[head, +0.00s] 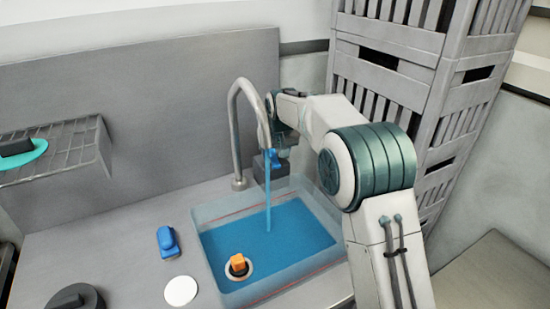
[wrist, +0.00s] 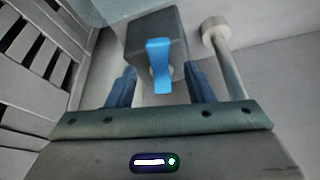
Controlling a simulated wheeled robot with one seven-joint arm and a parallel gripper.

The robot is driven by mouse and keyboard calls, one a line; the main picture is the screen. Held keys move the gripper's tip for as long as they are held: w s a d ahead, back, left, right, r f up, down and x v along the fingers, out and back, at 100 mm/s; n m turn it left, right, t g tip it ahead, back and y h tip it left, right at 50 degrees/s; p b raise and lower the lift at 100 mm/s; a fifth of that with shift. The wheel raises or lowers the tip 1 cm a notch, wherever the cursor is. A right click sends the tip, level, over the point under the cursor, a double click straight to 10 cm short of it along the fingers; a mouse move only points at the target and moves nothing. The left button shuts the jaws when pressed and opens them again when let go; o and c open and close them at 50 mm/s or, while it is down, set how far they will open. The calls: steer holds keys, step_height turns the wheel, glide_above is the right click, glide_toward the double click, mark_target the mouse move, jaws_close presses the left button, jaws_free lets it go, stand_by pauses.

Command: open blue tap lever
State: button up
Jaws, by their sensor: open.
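The blue tap lever (wrist: 158,66) sticks out from a dark grey block (wrist: 176,24) in the wrist view. My gripper (wrist: 161,78) is open, with one finger on each side of the lever and a visible gap on both sides. Whether the fingertips reach the lever in depth is hard to tell. In the head view my gripper is largely hidden behind the curved metal spout (head: 236,130), and a small blue part beside the grey block (head: 262,167) is partly covered. A blue stream (head: 268,205) falls from the spout into the basin.
The clear-walled basin (head: 215,216) holds blue water and an orange block (head: 238,262) near its drain. A blue object (head: 167,241) and a white disc (head: 181,291) lie left of it. Slatted grey crates (head: 390,75) stand behind my arm. A wire rack (head: 60,150) is at left.

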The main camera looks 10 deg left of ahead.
steer(key=v, duration=0.9)
steer(key=shift+s+r+b, duration=0.2)
steer(key=shift+b, duration=0.1)
